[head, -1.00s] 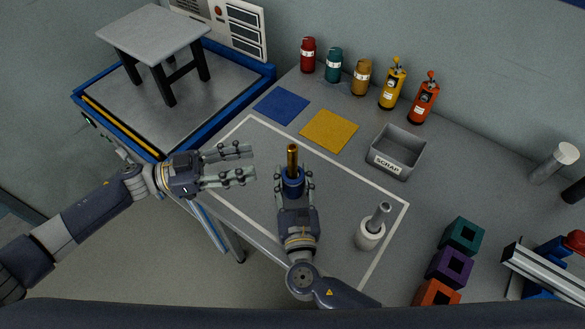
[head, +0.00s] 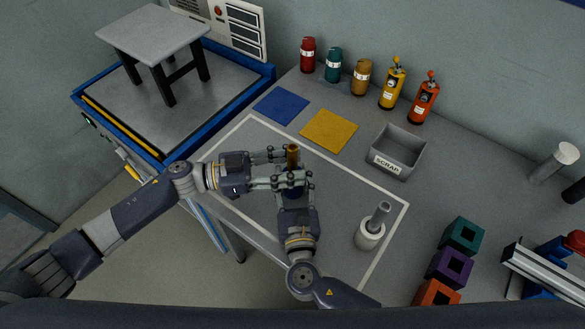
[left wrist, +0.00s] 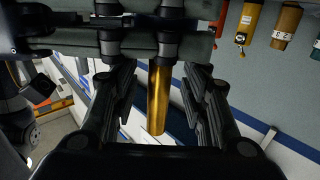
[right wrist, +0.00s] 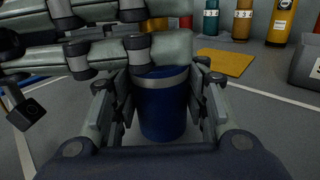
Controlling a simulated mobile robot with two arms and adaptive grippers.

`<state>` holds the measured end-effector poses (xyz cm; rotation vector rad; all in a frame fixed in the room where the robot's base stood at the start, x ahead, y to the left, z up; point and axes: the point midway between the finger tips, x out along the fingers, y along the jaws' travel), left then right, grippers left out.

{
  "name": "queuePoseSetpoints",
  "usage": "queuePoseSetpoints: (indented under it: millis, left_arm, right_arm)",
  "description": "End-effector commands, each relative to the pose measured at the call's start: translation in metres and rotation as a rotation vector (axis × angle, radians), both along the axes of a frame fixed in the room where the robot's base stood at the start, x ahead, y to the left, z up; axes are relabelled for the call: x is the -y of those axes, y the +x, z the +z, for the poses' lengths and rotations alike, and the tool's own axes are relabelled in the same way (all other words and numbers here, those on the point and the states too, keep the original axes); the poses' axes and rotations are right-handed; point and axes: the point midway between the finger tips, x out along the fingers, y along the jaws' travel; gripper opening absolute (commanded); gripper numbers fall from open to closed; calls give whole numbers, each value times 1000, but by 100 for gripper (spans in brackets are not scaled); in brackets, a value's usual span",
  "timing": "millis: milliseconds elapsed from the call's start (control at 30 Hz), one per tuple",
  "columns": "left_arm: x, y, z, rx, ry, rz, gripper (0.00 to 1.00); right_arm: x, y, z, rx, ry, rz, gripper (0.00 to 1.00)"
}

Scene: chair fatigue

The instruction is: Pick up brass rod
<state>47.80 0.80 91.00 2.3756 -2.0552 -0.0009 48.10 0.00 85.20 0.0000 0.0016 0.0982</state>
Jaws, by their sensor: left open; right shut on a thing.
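The brass rod (head: 293,154) stands upright in a blue holder, its top showing in the head view. In the left wrist view the rod (left wrist: 158,98) lies between the fingers of my left gripper (left wrist: 160,110), which is open around it. In the head view my left gripper (head: 283,167) comes in from the left at the rod. My right gripper (right wrist: 160,105) is shut on the blue holder (right wrist: 162,105), just below the left fingers.
A grey scrap bin (head: 397,152) stands right of the yellow mat (head: 329,130) and blue mat (head: 282,105). Bottles line the back. The white-outlined area left of my right arm is clear.

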Motion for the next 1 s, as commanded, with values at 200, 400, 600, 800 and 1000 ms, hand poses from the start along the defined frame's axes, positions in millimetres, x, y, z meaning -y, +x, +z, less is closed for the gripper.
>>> queuePoseSetpoints:
  millis: [200, 400, 600, 800, 1000]
  left_arm:
    - [7, 1, 0, -1, 1, 1, 42]
    - [7, 1, 0, 0, 1, 1, 19]
    - [7, 1, 0, 0, 1, 1, 0]
    - [7, 1, 1, 1, 0, 1, 0]
    - [7, 2, 20, 6, -1, -1, 0]
  right_arm:
    - [0, 0, 0, 1, 0, -1, 16]
    - [0, 0, 0, 1, 0, -1, 16]
    - [0, 0, 0, 1, 0, 0, 16]
    - [0, 0, 0, 1, 0, 0, 16]
    - [0, 0, 0, 0, 0, 0, 16]
